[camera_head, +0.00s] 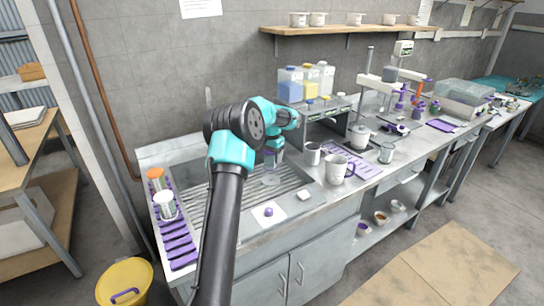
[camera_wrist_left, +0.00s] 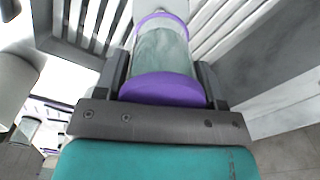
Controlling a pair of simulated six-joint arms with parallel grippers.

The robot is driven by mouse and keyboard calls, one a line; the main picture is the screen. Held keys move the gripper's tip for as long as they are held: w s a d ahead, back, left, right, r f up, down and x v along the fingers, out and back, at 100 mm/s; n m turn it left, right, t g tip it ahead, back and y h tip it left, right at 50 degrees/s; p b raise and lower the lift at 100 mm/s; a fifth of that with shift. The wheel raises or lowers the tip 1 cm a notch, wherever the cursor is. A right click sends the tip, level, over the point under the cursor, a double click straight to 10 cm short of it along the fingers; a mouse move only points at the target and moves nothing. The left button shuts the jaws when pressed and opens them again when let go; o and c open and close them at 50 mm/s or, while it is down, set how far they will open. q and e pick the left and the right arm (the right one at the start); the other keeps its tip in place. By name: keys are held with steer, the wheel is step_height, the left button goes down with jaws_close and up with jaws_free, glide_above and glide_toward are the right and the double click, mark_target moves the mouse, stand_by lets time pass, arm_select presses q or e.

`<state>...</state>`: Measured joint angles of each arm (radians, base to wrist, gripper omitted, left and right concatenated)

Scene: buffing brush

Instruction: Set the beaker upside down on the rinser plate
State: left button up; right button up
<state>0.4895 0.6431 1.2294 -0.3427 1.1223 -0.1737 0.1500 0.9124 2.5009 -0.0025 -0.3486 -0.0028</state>
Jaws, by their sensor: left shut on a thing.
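My left gripper (camera_head: 272,157) is above the slatted metal drainer and is shut on the beaker. In the left wrist view, the gripper (camera_wrist_left: 165,85) has one finger on each side of the clear beaker (camera_wrist_left: 165,55), which has a purple end nearest the wrist and a purple ring at its far end. A pale round piece (camera_head: 271,180) shows just below the gripper, perhaps the rinser plate; I cannot tell whether the beaker touches it. A white square plate with a purple knob (camera_head: 268,213) lies at the drainer's front. My right gripper is not in view.
A purple rack (camera_head: 178,240) with an orange-topped and a white-topped container stands left of the drainer (camera_head: 228,205). Mugs (camera_head: 338,169) and a glass beaker (camera_head: 386,153) stand to the right.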

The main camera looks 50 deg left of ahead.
arm_select(q)
steer(key=shift+f, duration=2.8)
steer(key=shift+f, duration=0.55)
steer(key=o, duration=1)
steer(key=shift+r, duration=0.1)
step_height(320, 180, up, 17)
steer(key=shift+r, duration=0.1)
